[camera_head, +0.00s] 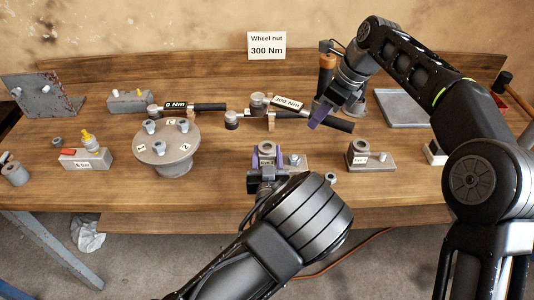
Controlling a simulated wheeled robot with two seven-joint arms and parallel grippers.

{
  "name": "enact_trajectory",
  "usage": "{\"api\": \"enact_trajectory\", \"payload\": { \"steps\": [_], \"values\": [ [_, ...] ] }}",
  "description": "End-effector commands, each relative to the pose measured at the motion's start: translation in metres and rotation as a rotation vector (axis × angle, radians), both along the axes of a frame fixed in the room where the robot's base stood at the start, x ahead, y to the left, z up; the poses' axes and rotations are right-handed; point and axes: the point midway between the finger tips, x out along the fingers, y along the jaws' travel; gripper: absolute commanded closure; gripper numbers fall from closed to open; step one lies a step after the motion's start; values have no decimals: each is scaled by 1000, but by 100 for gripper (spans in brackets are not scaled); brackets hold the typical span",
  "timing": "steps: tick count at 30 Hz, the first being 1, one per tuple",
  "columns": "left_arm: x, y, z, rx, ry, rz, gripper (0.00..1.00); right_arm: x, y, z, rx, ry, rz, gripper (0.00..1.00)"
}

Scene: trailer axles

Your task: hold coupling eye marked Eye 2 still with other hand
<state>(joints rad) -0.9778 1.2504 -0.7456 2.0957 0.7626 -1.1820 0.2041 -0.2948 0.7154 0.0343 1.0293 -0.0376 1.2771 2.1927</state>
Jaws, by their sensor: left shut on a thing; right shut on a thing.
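A grey coupling eye (268,148) stands on a base plate at the front middle of the bench. My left gripper (267,158) has its purple fingers on both sides of this eye and is shut on it. My wrist and arm hide most of its front, so I cannot read its mark. Another coupling eye (359,150) stands to the right, apart from both grippers, its small label too blurred to read surely. My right gripper (317,113) is shut on the black handle of the torque wrench tagged 300 Nm (287,102), behind the held eye.
A round stand (166,153) with several nuts is at the left, with a 0 Nm torque wrench (195,106) behind it. A "Wheel nut 300 Nm" sign (266,45) is at the back. A grey tray (402,108) lies at the right.

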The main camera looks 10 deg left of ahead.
Motion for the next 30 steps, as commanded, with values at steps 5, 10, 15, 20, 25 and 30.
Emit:
{"api": "enact_trajectory", "payload": {
  "steps": [5, 10, 15, 20, 25, 30],
  "values": [
    [0, 0, -1, -1, 0, 0, 100, 0, 1, 0, 3, -3, 0, 100],
    [0, 0, -3, -1, 1, 0, 100, 0, 1, -3, 3, -3, 0, 100],
    [0, 0, -4, 0, 2, -1, 100, 0, 1, -6, 3, -3, 0, 100],
    [-1, 0, -5, 0, 5, -1, 100, 0, 1, -6, 3, -3, 0, 100],
    [-1, 0, -6, -1, 8, -1, 100, 0, 1, -6, 3, -3, 0, 100],
    [-1, 0, -7, -1, 10, -1, 100, 0, 1, -6, 3, -3, 0, 100]
  ]
}}
